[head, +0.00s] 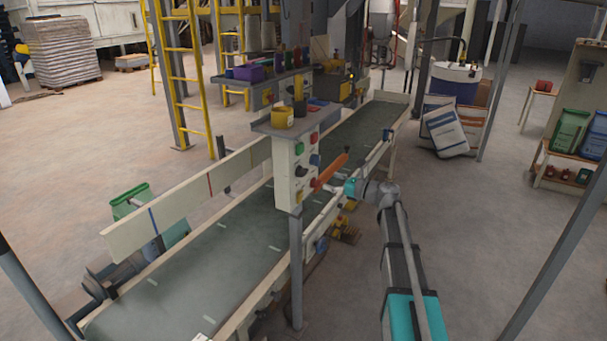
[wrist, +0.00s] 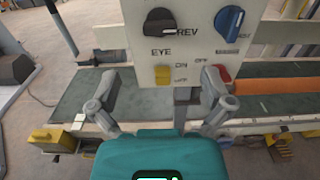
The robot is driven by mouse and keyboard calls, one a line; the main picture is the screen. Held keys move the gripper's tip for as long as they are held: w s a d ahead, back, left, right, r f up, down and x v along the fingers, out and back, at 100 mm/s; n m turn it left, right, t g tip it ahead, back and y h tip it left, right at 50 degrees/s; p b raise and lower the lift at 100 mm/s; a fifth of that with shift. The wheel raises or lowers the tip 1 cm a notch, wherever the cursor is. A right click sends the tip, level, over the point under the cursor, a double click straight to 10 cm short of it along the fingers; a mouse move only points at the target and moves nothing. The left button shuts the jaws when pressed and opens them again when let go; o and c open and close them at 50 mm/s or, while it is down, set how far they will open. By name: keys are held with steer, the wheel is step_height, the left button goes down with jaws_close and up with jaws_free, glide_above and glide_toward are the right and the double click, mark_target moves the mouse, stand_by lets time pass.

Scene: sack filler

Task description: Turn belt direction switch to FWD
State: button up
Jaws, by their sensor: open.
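The belt direction switch (wrist: 159,21) is a black rotary knob at the top of the wrist view, on the cream control panel (wrist: 195,50). REV is printed at its right; no FWD label is readable, and I cannot tell its setting for sure. My gripper (wrist: 160,88) is open and empty, its fingers spread below the knob, apart from it, on either side of the yellow EYE switch (wrist: 162,75). In the head view the panel box (head: 284,172) stands on a post beside the belt, with my teal gripper body (head: 350,187) at its right; the fingertips are unclear there.
A blue knob (wrist: 229,19) sits right of the black one, and a red control (wrist: 221,71) lies behind my right finger. An orange cylinder (head: 331,170) lies close by. The conveyor belt (head: 230,250) runs behind the panel. A yellow cup (head: 282,117) stands on the panel's top shelf.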

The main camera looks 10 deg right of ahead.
mark_target(306, 174)
steer(key=x, duration=1)
steer(key=shift+w+a, duration=0.1)
steer(key=c, duration=1.1)
steer(key=shift+c, duration=0.2)
